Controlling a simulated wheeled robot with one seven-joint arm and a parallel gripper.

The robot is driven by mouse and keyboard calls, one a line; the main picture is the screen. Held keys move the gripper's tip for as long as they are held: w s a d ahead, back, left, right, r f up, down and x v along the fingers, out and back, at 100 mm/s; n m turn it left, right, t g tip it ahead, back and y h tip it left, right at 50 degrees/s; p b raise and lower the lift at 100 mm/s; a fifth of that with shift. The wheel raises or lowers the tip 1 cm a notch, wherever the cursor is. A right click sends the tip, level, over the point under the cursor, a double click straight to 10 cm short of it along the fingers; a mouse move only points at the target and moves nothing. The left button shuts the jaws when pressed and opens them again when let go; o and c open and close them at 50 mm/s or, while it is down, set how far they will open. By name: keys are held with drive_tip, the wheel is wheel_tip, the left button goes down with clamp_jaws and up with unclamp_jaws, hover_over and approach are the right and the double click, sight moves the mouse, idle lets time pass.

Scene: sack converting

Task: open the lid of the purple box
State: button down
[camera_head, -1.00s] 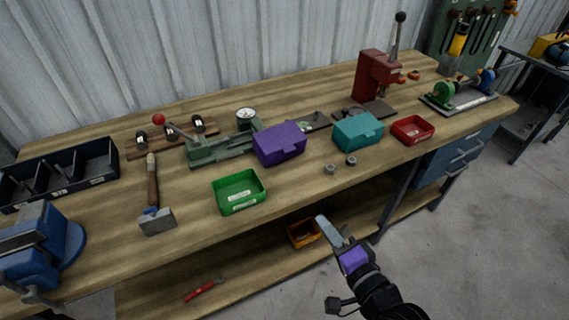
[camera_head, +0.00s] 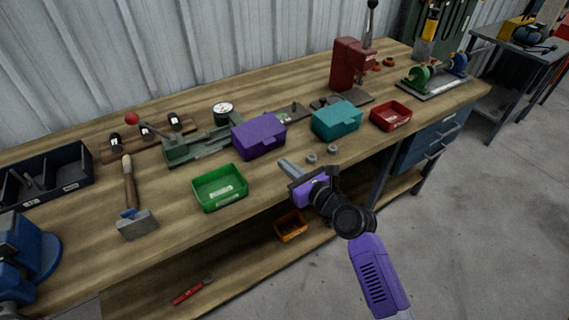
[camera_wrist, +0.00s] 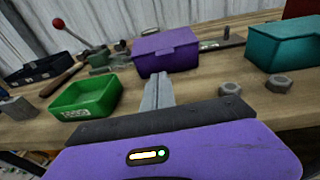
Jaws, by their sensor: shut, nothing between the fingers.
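The purple box (camera_head: 259,136) stands on the wooden workbench with its lid closed. It also shows in the wrist view (camera_wrist: 166,52), straight ahead of the fingers. My gripper (camera_head: 284,164) is at the front edge of the bench, in front of the purple box and apart from it. In the wrist view its fingers (camera_wrist: 158,90) are together, with nothing between them, and point toward the box's front. The back of the box is hidden.
A teal box (camera_head: 336,121) stands to the right and a green tray (camera_head: 220,188) to the left. Two hex nuts (camera_head: 322,154) lie right of my gripper. A green fixture (camera_head: 195,148) is behind and left of the purple box. A hammer (camera_head: 134,205) lies further left.

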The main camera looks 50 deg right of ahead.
drive_tip(key=x, duration=0.8)
drive_tip(key=shift+a, duration=0.1)
drive_tip(key=shift+r, duration=0.15)
